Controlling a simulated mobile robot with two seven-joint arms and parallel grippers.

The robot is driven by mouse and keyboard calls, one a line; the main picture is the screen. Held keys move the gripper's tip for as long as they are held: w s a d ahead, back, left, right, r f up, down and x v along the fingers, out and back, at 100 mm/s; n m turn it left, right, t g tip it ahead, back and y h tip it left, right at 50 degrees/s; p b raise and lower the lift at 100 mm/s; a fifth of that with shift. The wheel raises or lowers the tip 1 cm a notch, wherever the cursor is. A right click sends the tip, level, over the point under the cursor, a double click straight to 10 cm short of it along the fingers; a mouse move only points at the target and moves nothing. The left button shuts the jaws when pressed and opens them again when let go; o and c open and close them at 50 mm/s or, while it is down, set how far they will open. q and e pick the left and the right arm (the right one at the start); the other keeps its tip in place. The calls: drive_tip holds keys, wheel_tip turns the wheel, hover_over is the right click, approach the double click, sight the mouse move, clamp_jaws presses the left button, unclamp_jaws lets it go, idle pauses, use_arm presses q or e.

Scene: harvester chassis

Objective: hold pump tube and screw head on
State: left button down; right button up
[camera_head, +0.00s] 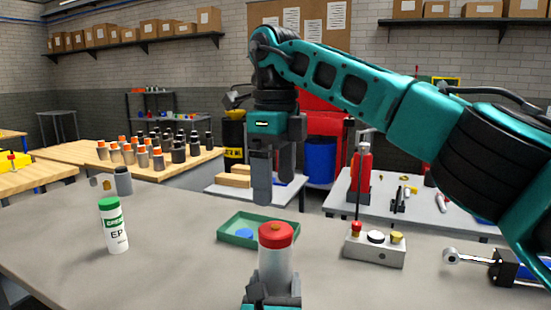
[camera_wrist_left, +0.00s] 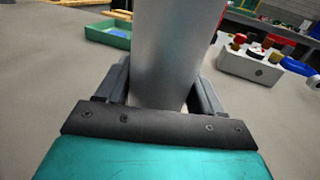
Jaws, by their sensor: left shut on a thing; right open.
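The pump tube (camera_head: 275,268) is a pale grey cylinder standing upright at the bottom middle of the head view. A red head (camera_head: 276,235) sits on its top; how tightly it is seated I cannot tell. My left gripper (camera_head: 272,292) is shut around the lower tube. In the left wrist view the tube (camera_wrist_left: 170,50) stands between the two fingers of my left gripper (camera_wrist_left: 162,95), and its top is out of frame. My right gripper (camera_head: 273,182) points down above the red head, open and empty, apart from it.
A green tray (camera_head: 245,243) with a blue disc (camera_head: 244,234) lies behind the tube. A white block with knobs (camera_head: 375,252) stands right. A green-capped white cartridge (camera_head: 113,230) stands left. A blue-black cylinder part (camera_head: 510,270) lies far right. The bench (camera_head: 180,270) is clear around the tube.

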drive_tip(key=shift+r, duration=1.7)
use_arm(q)
drive_tip(key=shift+c, duration=0.3)
unclamp_jaws()
drive_tip(key=s, duration=0.4)
drive_tip(key=s+p, duration=0.1)
drive_tip(key=s, duration=0.3)
drive_tip(key=s+a, duration=0.1)
drive_tip(key=s, duration=0.3)
drive_tip(key=shift+s+p, duration=0.15)
drive_tip(key=shift+p, duration=0.25)
drive_tip(key=shift+s, duration=0.3)
use_arm(e)
drive_tip(key=shift+r, duration=0.9)
